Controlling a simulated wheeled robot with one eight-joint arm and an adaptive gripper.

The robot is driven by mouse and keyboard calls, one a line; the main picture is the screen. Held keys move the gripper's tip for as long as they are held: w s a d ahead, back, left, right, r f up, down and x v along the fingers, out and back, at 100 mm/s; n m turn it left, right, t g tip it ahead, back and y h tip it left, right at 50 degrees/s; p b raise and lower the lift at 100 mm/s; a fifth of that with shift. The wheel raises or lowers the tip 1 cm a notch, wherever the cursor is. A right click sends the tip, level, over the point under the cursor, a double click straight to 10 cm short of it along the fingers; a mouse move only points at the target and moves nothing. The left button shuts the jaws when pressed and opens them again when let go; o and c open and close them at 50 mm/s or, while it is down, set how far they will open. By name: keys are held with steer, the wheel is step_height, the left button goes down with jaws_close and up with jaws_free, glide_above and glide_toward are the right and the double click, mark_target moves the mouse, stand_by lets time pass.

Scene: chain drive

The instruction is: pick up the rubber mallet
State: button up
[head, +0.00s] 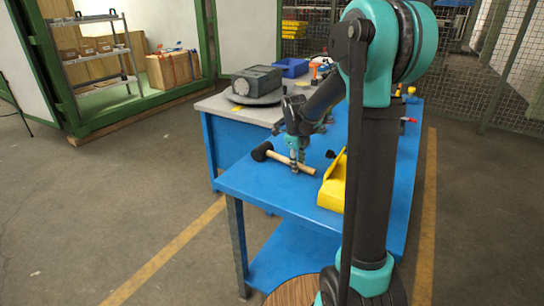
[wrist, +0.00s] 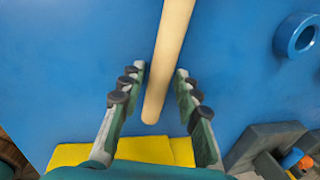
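The rubber mallet, with a black head (head: 262,151) and a pale wooden handle (head: 307,170), lies on the blue table (head: 262,188) near its left edge. My gripper (head: 295,165) points down over the handle. In the wrist view the handle (wrist: 168,55) runs between the two fingers of my gripper (wrist: 160,72), its end toward my palm. The fingers are apart, with a visible gap on the left and a narrower one on the right. The mallet head is outside the wrist view.
A yellow bin (head: 332,187) stands close to the right of the handle's end; yellow also shows in the wrist view (wrist: 120,152). The wrist view has a blue ring (wrist: 297,36) and grey parts (wrist: 268,142) at right. A grey machine (head: 257,82) and blue bin (head: 290,67) stand behind.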

jaws_close()
steer(key=shift+r, duration=0.1)
stand_by(0.3)
